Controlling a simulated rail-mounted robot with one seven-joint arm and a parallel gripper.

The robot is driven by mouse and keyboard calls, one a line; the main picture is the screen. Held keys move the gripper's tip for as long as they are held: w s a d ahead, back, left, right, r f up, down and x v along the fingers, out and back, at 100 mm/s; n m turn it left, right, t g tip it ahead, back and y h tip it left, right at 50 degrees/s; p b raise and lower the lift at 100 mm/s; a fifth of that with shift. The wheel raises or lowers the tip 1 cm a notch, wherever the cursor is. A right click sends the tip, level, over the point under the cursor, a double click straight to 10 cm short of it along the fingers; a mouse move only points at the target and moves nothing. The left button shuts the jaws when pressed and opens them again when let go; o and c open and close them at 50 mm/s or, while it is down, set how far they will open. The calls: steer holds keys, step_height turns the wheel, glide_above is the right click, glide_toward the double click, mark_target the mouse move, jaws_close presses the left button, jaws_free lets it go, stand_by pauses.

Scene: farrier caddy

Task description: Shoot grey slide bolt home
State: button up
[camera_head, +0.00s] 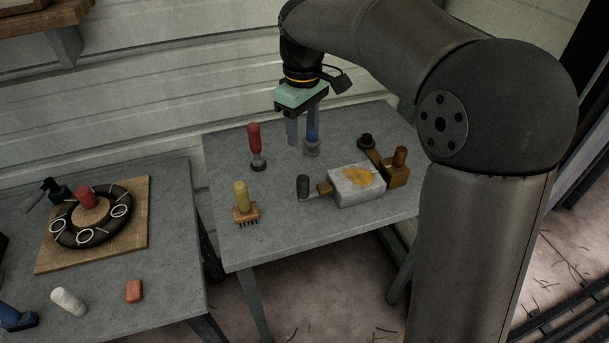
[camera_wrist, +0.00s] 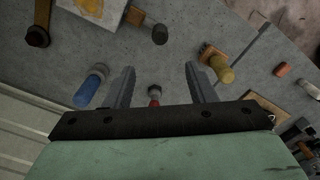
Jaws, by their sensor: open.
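A dark grey upright knob (camera_head: 303,185), which looks like the grey slide bolt's handle, stands left of a pale grey block (camera_head: 345,198) with an orange patch. A small brown piece (camera_head: 324,188) lies between knob and block. The knob also shows in the wrist view (camera_wrist: 160,34), beyond my fingertips, beside the block (camera_wrist: 122,12). How far the bolt is in cannot be told. My gripper (camera_head: 302,138) is open and empty, pointing down over the table's back part, behind the knob. Its two fingers show apart in the wrist view (camera_wrist: 160,72).
A blue-handled tool (camera_head: 312,148) stands close by my fingers. A red-handled tool (camera_head: 255,145) and a yellow-handled brush (camera_head: 243,200) stand left. A brown block (camera_head: 398,168) and a black knob (camera_head: 367,140) are right. Clear tabletop lies in front of the knob.

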mark_target(303, 177)
step_height(303, 177, down, 17)
steer(key=shift+f, duration=0.1)
stand_by(0.4)
